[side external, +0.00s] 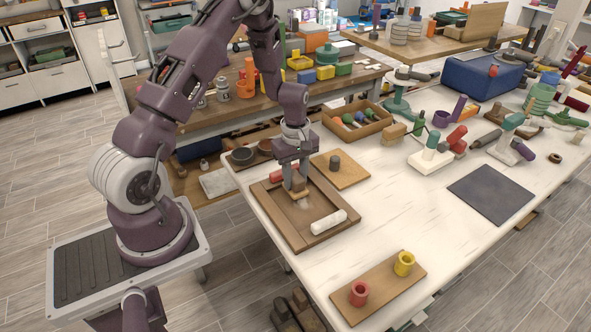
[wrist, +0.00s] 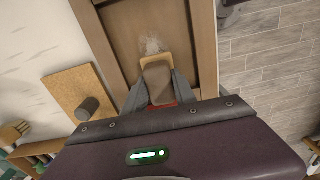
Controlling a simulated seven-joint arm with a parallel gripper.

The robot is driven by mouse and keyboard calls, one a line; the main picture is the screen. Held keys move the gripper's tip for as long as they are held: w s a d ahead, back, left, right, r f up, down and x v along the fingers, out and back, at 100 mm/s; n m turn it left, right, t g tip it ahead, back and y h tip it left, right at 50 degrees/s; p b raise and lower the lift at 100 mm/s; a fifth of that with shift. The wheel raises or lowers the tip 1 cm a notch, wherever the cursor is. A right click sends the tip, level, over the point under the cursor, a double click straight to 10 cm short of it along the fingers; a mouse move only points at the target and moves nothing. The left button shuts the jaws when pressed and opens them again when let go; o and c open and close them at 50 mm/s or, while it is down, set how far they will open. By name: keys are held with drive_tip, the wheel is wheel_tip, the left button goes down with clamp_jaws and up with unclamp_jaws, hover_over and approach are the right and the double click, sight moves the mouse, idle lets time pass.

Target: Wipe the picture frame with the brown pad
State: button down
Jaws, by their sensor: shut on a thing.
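The brown picture frame (side external: 276,222) lies flat on the white table, with a darker recessed panel; it also shows in the wrist view (wrist: 206,45). My gripper (side external: 295,183) points down over the frame's panel and is shut on the brown pad (side external: 298,184). In the wrist view the pad (wrist: 157,80) sits between the two fingers of my gripper (wrist: 155,92), low over the panel. A pale whitish smudge (wrist: 151,46) lies on the panel just beyond the pad. I cannot tell whether the pad touches the panel.
A white roll (side external: 328,222) lies across the frame's near right edge. A red object (side external: 285,173) lies at its far edge. A cork board with a dark cylinder (side external: 335,162) is behind it. A board with red and yellow cups (side external: 378,290) is in front.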

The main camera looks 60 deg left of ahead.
drive_tip(key=shift+f, duration=0.45)
drive_tip(key=shift+d+f, duration=0.65)
drive_tip(key=shift+d, duration=2.9)
drive_tip(key=shift+a, duration=3.65)
drive_tip(key=shift+d+r, duration=0.1)
drive_tip(key=shift+r, duration=4.1)
